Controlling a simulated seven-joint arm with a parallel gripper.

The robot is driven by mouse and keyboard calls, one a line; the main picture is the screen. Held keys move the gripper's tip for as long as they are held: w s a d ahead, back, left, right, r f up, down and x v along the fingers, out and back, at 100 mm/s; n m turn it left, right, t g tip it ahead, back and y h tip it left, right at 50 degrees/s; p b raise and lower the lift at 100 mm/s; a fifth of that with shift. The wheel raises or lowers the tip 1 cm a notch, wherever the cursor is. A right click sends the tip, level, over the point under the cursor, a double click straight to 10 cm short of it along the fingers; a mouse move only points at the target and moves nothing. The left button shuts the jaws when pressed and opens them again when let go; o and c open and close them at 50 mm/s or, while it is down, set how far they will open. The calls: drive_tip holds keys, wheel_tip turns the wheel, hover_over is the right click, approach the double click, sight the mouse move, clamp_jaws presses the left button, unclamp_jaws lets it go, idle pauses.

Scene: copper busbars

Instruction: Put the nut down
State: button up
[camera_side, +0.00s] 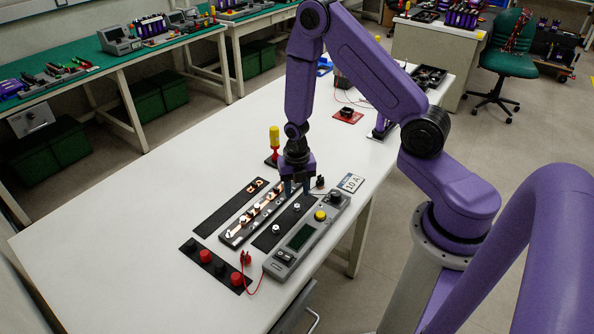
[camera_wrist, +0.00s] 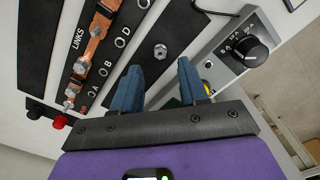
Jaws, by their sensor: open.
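My gripper (camera_side: 298,190) is above the black mat (camera_side: 268,243) beside the busbar board, its fingers pointing down. In the wrist view my gripper (camera_wrist: 158,68) is open, with nothing seen between its blue fingers. A silver nut (camera_wrist: 161,51) lies on the black mat, just ahead of the gap between the fingertips. In the side view a nut (camera_side: 297,206) shows just below the fingers, and another small nut (camera_side: 276,229) sits nearer the front of the mat. The busbar board (camera_side: 229,238) carries copper links (camera_wrist: 97,28) with bolts.
A grey meter (camera_side: 310,230) with a dial (camera_wrist: 250,50) and yellow button stands right of the mat. Another mat (camera_side: 188,244) with red and black knobs lies at the front. A yellow-handled screwdriver (camera_side: 274,138) stands behind. The white table's left part is clear.

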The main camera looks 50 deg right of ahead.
sight(297, 206)
wheel_tip(297, 206, up, 7)
drive_tip(key=s+a+r+m, duration=0.7)
drive_tip(key=s+a+r, duration=0.2)
drive_tip(key=a+r, duration=0.15)
drive_tip(key=s+r+m, duration=0.3)
drive_tip(key=s+m, duration=0.1)
drive_tip(key=s, duration=0.3)
drive_tip(key=s+r+m, duration=0.4)
drive_tip(key=s, duration=0.4)
drive_tip(key=shift+w+d, duration=0.1)
idle(0.4)
